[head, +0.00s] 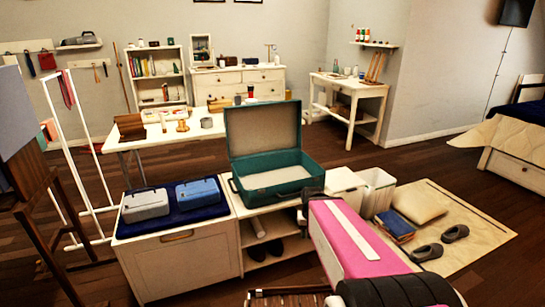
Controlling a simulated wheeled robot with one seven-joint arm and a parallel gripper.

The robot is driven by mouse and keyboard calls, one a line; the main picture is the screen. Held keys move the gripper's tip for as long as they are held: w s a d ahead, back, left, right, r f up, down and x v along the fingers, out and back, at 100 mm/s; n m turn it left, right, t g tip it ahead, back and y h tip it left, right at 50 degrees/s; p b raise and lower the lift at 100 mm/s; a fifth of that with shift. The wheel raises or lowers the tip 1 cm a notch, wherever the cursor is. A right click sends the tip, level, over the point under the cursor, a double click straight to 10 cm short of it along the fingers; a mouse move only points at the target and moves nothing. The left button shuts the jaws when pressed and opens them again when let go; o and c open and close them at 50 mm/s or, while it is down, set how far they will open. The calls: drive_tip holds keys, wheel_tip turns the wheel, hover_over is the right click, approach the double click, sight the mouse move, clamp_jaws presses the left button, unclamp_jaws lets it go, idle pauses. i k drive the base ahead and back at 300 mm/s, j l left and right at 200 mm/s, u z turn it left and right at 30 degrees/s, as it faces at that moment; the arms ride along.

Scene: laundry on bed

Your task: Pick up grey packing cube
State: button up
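The grey packing cube (145,205) is a light grey soft case with a dark strip or handle on top. It lies flat on a navy blue pad on the left half of the low white cabinet. A blue packing cube (198,193) lies just to its right on the same pad. My pink arm reaches in from the lower right, and its dark far end (311,197) is in front of the cabinet's right side, well to the right of the grey cube. The fingers cannot be made out there. Nothing touches the grey cube except the pad.
An open green suitcase (268,185) stands on the cabinet right of the cubes. A white bin (377,190) is beyond my arm. A beige mat (470,228) holds a cushion, books and slippers. A white clothes rack (103,170) and brown wooden frame (30,180) stand left.

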sight(148, 206)
drive_tip(key=u, duration=1.55)
